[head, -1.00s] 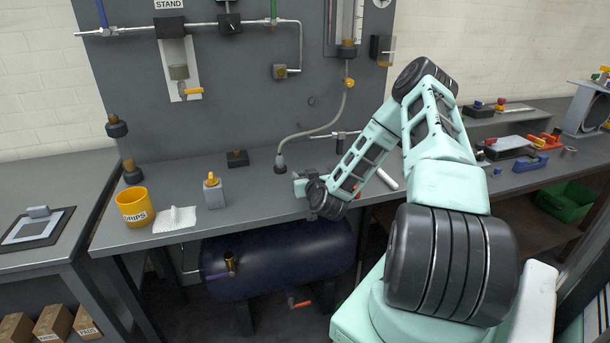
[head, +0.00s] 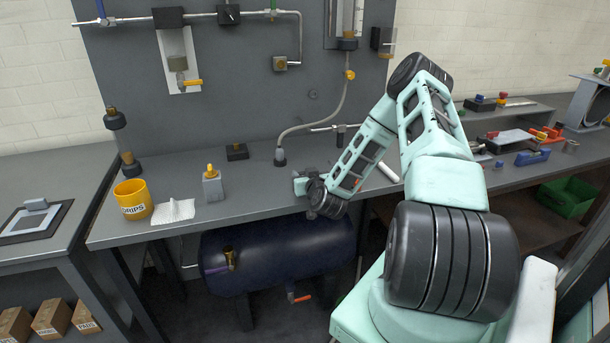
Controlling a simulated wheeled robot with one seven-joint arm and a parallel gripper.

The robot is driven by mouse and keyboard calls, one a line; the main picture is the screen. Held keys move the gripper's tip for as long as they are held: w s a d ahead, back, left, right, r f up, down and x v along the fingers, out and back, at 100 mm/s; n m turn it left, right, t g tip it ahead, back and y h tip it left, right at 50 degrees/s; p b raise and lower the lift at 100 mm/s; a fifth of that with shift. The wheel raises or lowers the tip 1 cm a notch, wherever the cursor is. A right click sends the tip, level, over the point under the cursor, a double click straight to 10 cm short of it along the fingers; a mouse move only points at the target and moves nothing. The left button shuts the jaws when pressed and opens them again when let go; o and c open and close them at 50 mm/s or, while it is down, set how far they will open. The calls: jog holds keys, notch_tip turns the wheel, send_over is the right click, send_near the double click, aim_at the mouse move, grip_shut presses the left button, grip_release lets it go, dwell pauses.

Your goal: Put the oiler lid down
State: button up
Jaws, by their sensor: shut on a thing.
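My gripper (head: 301,184) is low over the front part of the grey workbench (head: 265,185), right of the grey bottle with the yellow tip (head: 213,188). Its jaws are small in the head view and partly covered by my wrist. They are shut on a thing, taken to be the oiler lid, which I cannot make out. I cannot tell whether it touches the bench.
A hose ends in a dark fitting (head: 280,157) just behind my gripper. The bench between bottle and gripper is clear.

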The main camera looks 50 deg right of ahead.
jog(key=shift+f, duration=0.1)
jog(key=o, duration=1.1)
jog(key=shift+p+v, duration=2.4)
jog(key=shift+v, duration=6.3)
